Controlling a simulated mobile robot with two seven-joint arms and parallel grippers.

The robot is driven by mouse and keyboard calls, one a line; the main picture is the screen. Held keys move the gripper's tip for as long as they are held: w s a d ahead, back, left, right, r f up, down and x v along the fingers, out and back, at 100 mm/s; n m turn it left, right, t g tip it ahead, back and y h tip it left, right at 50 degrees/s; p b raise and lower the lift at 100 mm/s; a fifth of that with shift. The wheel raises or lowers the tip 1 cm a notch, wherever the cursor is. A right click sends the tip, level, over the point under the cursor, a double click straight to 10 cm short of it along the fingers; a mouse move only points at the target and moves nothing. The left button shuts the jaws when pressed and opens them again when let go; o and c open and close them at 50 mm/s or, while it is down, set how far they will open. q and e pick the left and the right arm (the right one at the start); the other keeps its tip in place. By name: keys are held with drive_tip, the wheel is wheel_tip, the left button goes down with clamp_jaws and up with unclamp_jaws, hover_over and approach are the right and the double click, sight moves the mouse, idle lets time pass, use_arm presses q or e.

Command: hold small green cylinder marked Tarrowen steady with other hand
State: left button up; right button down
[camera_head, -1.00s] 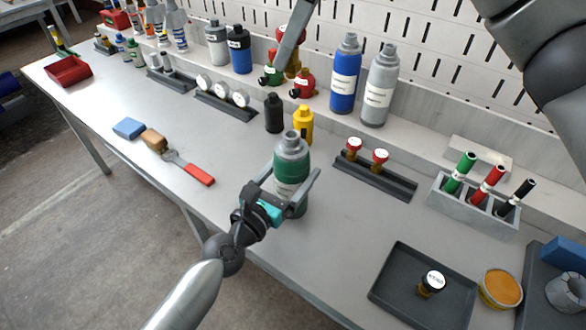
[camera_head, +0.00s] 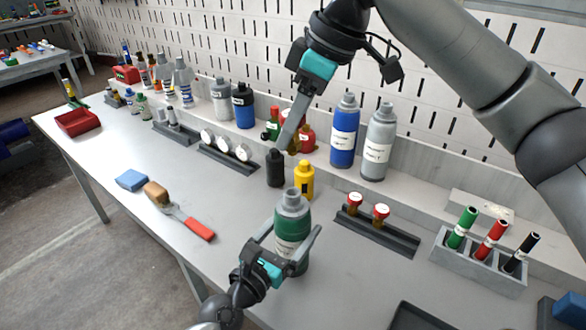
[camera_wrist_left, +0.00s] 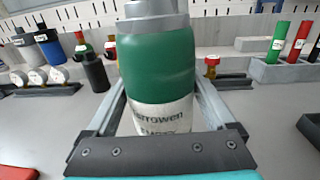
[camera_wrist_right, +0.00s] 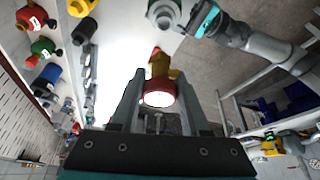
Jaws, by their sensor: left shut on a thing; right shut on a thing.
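The small green cylinder marked Tarrowen (camera_head: 292,222) stands upright near the table's front, with a grey shoulder and open-looking grey neck. Its label reads in the left wrist view (camera_wrist_left: 160,115). My left gripper (camera_head: 290,242) is shut around its body from the front. My right gripper (camera_head: 287,140) is above and behind the cylinder, pointing down. In the right wrist view it is shut on a brass valve with a red-rimmed white knob (camera_wrist_right: 158,93). In the head view the fingers mostly hide that valve.
A black bottle (camera_head: 275,168) and a yellow bottle (camera_head: 303,180) stand just behind the cylinder. Blue (camera_head: 344,132) and grey (camera_head: 378,145) tall cylinders stand on the shelf behind. A rack with two red-knobbed valves (camera_head: 376,237) lies to the right.

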sight(297, 149)
drive_tip(key=shift+m, duration=0.3)
wheel_tip(297, 149, down, 5)
drive_tip(key=shift+s+r, duration=0.1)
drive_tip(key=shift+r, duration=0.05)
drive_tip(key=shift+f, duration=1.1)
drive_tip(key=shift+f, duration=0.7)
idle(0.8)
idle(0.5)
drive_tip(key=shift+c, duration=2.3)
unclamp_jaws()
drive_tip(key=shift+r, duration=0.1)
drive_tip(key=shift+r, duration=1.15)
